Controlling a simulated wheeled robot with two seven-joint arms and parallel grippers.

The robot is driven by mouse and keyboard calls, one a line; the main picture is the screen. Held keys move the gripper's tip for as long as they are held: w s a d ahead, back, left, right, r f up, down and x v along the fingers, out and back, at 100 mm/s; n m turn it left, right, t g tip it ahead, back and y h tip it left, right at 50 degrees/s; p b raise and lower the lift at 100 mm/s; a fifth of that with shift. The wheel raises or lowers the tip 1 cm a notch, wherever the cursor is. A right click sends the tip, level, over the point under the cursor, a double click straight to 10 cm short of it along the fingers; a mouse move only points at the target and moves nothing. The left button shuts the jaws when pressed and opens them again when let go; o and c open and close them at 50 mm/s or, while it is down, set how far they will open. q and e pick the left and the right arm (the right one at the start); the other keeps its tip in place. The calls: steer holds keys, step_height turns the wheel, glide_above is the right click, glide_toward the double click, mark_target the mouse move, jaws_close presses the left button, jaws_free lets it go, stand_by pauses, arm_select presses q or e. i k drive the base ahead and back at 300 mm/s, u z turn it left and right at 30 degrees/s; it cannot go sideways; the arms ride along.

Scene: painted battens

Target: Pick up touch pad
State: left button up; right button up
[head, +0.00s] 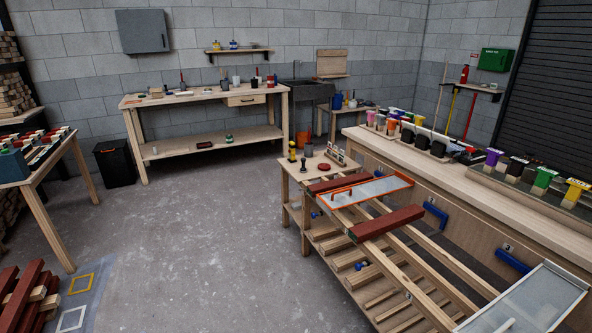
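I cannot pick out a touch pad with certainty; the small items on the benches are too small to tell apart. Small things lie on the back workbench (205,97), among them pots and a dark flat item on its lower shelf (210,147). Several coloured blocks, such as a purple one (492,157) and a green one (543,178), stand along the right counter (462,172). Neither of my grippers is in view.
A wooden rack carries a dark red batten (387,222) and an orange-rimmed tray (367,190). A grey tray (530,300) is at the bottom right. A table (45,172) stands left, above stacked red battens (28,295). The grey floor (190,240) between is clear.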

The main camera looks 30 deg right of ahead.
mark_target(302, 169)
steer(key=u, duration=0.1)
steer(key=i, duration=1.4)
steer(key=z, duration=0.45)
steer(key=i, duration=1.1)
steer(key=z, duration=1.6)
steer(key=i, duration=0.7)
steer(key=z, duration=0.65)
